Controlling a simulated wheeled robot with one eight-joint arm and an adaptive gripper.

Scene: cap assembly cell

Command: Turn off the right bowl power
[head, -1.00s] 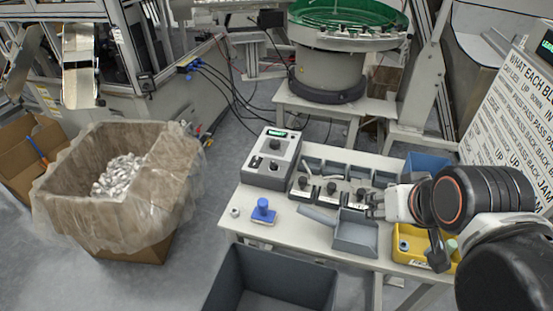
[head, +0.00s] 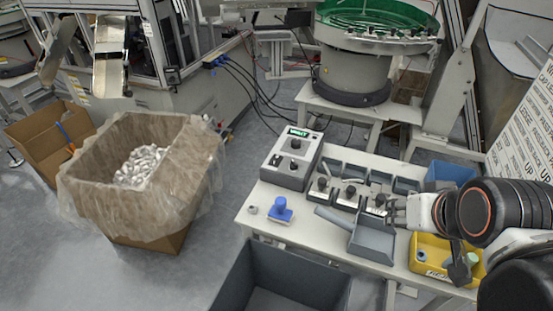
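A grey control box (head: 291,160) with a small lit green display (head: 298,132) and two dark knobs stands at the back left of the white table. A green-lined bowl feeder (head: 358,55) stands behind the table on its own stand. The bowl's power switch cannot be made out for certain. My gripper (head: 393,209) reaches in from the right, over the table's right part. It is beside the small black-knobbed units (head: 350,196) and to the right of the control box, clear of the box. Its small fingers look apart, with nothing seen between them.
A blue-handled piece (head: 281,209) and grey trays, one of them a scoop-like tray (head: 372,241), are on the table (head: 310,232). A yellow bin (head: 430,268) is below my arm. A dark bin (head: 255,285) is in front. A lined carton (head: 95,190) stands left. Floor between carton and table is clear.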

